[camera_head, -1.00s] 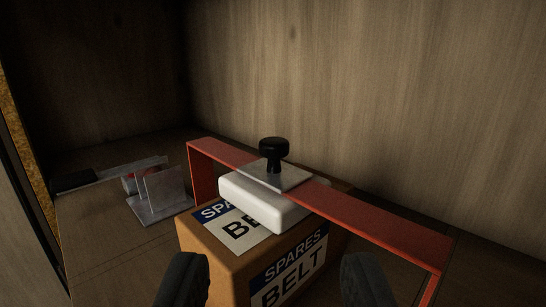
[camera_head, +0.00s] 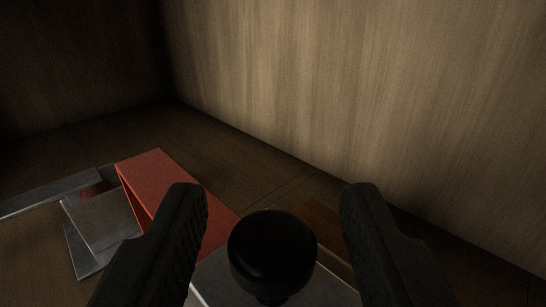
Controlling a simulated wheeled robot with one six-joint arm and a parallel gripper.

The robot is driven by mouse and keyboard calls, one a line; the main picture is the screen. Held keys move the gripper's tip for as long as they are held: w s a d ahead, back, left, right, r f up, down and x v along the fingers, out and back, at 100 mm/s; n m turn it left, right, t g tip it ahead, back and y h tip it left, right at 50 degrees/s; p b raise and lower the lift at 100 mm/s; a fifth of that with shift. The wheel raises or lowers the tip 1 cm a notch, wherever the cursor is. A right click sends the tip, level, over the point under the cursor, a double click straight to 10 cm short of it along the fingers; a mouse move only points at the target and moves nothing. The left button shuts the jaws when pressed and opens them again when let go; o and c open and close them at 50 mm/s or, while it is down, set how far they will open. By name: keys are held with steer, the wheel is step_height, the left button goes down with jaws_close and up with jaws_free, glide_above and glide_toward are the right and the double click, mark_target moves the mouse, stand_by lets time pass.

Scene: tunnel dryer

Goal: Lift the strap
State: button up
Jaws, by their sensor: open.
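The red strap (camera_head: 156,180) runs from the left toward the bottom middle, and its right part is out of view. A round black knob (camera_head: 271,252) stands on a grey metal plate (camera_head: 218,280) on the strap. My gripper (camera_head: 272,195) is open, with one black finger on each side of the knob. I cannot tell whether either finger touches it. The box under the strap is mostly hidden, with only a brown edge (camera_head: 322,222) showing to the right of the knob.
A grey metal bracket (camera_head: 98,225) and a flat metal bar (camera_head: 50,192) lie at the left. A wooden wall (camera_head: 330,90) rises close behind and to the right. The brown floor between strap and wall (camera_head: 240,165) is clear.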

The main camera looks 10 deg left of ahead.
steer(key=shift+w+a, duration=0.1)
steer(key=shift+w, duration=0.35)
jaws_close()
step_height(320, 180, up, 15)
steer(key=shift+f, duration=0.1)
stand_by(0.3)
jaws_free()
